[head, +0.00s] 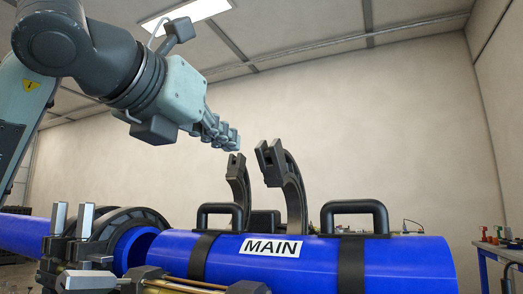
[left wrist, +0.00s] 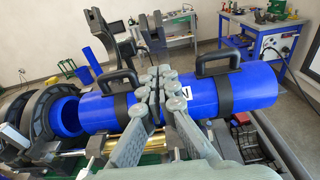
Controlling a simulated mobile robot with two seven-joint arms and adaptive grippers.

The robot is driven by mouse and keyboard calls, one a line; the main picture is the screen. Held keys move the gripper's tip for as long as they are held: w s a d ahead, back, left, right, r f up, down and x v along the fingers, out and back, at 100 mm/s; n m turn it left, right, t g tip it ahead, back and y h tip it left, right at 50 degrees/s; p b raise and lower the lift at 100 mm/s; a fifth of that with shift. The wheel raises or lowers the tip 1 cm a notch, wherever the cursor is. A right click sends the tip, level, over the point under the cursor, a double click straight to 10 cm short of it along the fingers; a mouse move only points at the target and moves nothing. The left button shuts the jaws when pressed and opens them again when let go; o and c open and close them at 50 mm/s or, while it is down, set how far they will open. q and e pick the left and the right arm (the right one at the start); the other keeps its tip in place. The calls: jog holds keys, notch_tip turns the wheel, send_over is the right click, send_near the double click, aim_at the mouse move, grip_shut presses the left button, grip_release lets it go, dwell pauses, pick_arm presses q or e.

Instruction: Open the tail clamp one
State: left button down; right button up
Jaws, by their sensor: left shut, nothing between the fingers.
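My left gripper (head: 230,140) is shut and empty, raised in the air beside two black curved clamp arms. The nearer clamp arm (head: 287,185) and the farther one (head: 238,188) stand swung up, open, above the blue main pipe. Black clamp rings (head: 130,217) at the left are closed around the blue pipe there. No label shows which clamp is tail clamp one. In the left wrist view my shut fingers (left wrist: 165,88) hide part of the main pipe (left wrist: 245,88), and an upright clamp arm (left wrist: 100,35) stands behind. My right gripper is out of view.
Two black handles (head: 355,213) stand up from the main pipe, which carries a "MAIN" label (head: 271,247). Upright metal clamp bolts (head: 86,220) stand at the left. A blue workbench (left wrist: 258,48) is in the background. The air above the pipe's right part is free.

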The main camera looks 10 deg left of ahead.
pick_arm(q)
jog(key=p, duration=0.2)
send_near(269, 153)
notch_tip(269, 153, down, 3)
jog(key=w, duration=0.2)
jog(key=w+r, duration=0.1)
jog(key=w+d+r+p, duration=0.1)
jog(key=w, duration=0.1)
jog(key=shift+w+d+r, duration=0.1)
jog(key=shift+w+r, duration=0.05)
jog(key=shift+w, duration=0.2)
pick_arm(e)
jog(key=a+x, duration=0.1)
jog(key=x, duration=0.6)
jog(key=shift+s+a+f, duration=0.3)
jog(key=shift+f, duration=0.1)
